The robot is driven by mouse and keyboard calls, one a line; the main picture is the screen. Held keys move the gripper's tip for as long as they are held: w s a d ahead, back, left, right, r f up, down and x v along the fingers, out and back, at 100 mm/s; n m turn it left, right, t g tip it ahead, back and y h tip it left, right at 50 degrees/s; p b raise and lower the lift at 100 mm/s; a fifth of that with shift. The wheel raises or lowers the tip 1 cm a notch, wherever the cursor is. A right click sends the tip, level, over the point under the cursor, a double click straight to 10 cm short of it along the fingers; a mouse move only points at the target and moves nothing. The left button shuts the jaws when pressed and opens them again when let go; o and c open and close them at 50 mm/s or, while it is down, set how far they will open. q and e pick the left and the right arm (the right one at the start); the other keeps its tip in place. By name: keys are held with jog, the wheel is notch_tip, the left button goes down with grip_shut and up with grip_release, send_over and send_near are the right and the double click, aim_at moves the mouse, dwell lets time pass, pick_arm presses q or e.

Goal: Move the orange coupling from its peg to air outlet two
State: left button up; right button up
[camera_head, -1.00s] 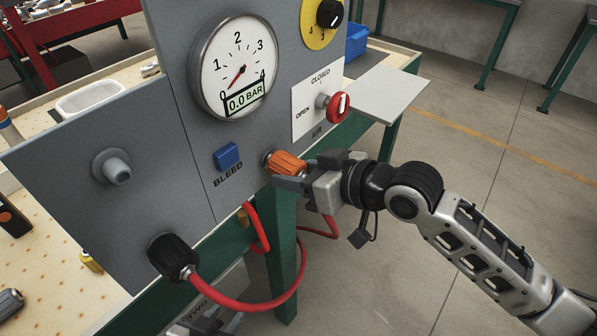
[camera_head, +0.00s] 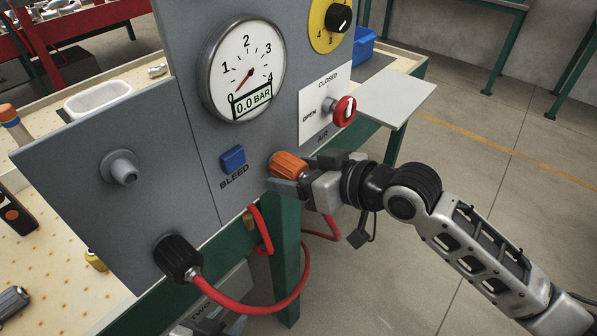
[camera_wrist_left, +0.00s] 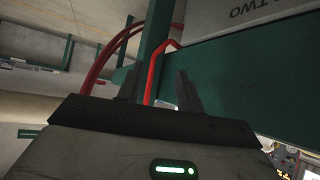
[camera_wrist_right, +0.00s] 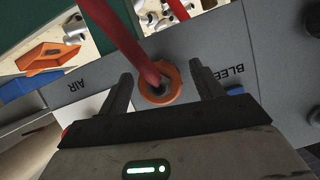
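The orange coupling (camera_head: 289,165) is at the grey panel, right of the blue BLEED button, with a red hose at its outer end. In the right wrist view the coupling (camera_wrist_right: 144,92) lies between the two fingers of my right gripper (camera_wrist_right: 162,75); a small gap shows on each side, so the gripper is open around it. Whether the coupling sits fully on its peg is hidden.
A black coupling (camera_head: 178,257) with a red hose (camera_head: 262,307) is on the lower panel. A bare grey fitting (camera_head: 122,169) is above it. The gauge (camera_head: 243,66) reads 0.0 bar. A red AIR handle (camera_head: 345,110) is close above my right gripper. Open floor lies right.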

jog(key=b+v, duration=0.2)
jog(key=v, duration=1.4)
jog(key=shift+w, duration=0.1)
notch_tip(320, 180, down, 14)
jog(key=w+d+m+t+h, duration=0.1)
jog(key=w+m+t+h, duration=0.1)
jog(key=m+t+h, duration=0.15)
jog(key=s+d+f+m+h, duration=0.1)
jog(key=s+d+f+h, duration=0.1)
jog(key=s+f, duration=0.3)
jog(key=s+d+f+m+h, duration=0.2)
jog(key=s+f, duration=0.3)
jog(key=f, duration=0.7)
jog(key=shift+s+d+g+h, duration=0.3)
jog(key=shift+g+h, duration=0.05)
jog(key=shift+h, duration=0.2)
